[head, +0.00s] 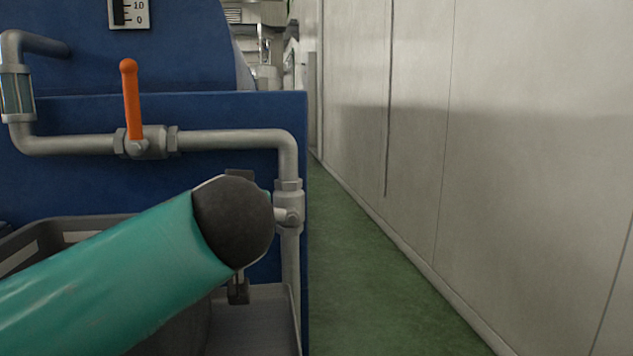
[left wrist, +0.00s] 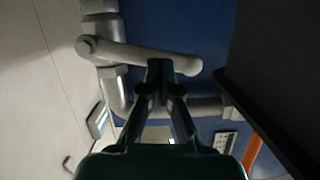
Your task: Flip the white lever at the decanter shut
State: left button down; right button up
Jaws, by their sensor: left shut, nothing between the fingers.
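The white lever (left wrist: 140,56) sits on a valve on the grey vertical pipe. In the left wrist view it lies roughly crosswise to this pipe, slightly slanted, with its free end to the right. In the head view only its pivot end (head: 287,215) shows beside the pipe; my teal left arm hides the rest. My left gripper (left wrist: 161,73) is shut and empty, its fingertips at the lever near the free end. I cannot tell whether they touch. In the head view the gripper is mostly hidden behind my arm. My right gripper is not in view.
An orange lever (head: 131,100) stands upright on the horizontal pipe (head: 228,139). The blue machine (head: 200,106) is close behind the pipes. A dark bin (head: 28,236) stands at the lower left. Green floor (head: 365,290) lies free between the machine and the pale wall (head: 520,150).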

pick_arm(q)
jog(key=shift+w+f, duration=0.1)
dwell(0.3)
jog(key=w+r+p+v, duration=0.1)
jog(key=r+p+v, duration=0.1)
jog(key=v, duration=1.1)
jog(key=shift+d+r+p, duration=0.3)
jog(key=shift+d+p, duration=0.05)
jog(key=shift+p, duration=0.25)
